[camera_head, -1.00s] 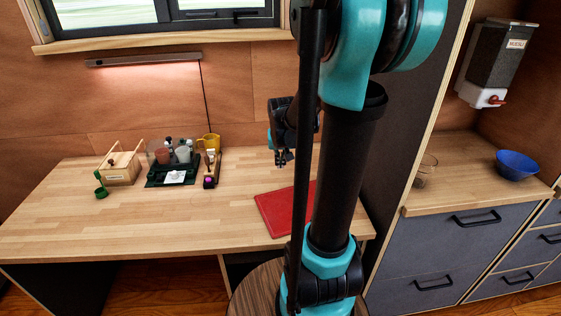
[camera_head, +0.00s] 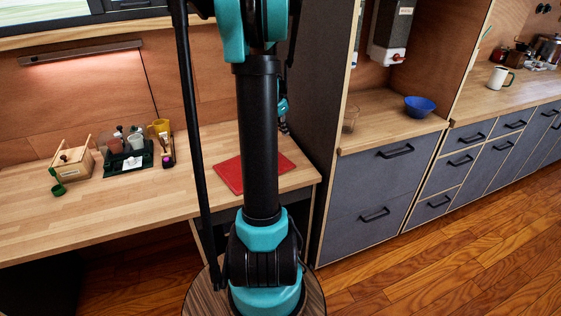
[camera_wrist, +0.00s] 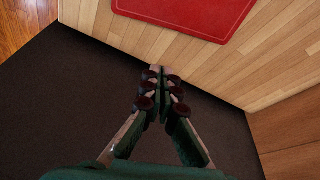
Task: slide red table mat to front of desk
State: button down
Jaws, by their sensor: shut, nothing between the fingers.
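The red table mat (camera_head: 228,174) lies flat near the desk's (camera_head: 120,206) right end, at its front edge. My column hides its middle in the head view. In the wrist view the mat (camera_wrist: 190,12) is at the top edge, partly cut off, with bare wood between it and my fingertips. My gripper (camera_wrist: 160,73) is shut and empty, apart from the mat. In the head view my gripper (camera_head: 284,127) shows small and partly hidden, beyond the mat, close to the dark panel.
The dark panel (camera_head: 318,95) bounds the desk on the right. A wooden box (camera_head: 74,164), a dark green tray (camera_head: 128,160) with several items and a yellow mug (camera_head: 161,126) stand at the back left.

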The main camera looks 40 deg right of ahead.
aim_at(289, 156)
jog(key=shift+m, duration=0.4)
jog(key=x, duration=0.3)
jog(key=s+x, duration=0.1)
jog(key=x, duration=0.3)
jog(key=d+x, duration=0.1)
jog(key=x, duration=0.2)
jog(key=shift+s+f, duration=0.1)
jog(key=shift+s, duration=0.15)
jog(key=shift+a, duration=1.95)
jog(key=shift+a, duration=1.6)
jog(key=shift+d, duration=0.15)
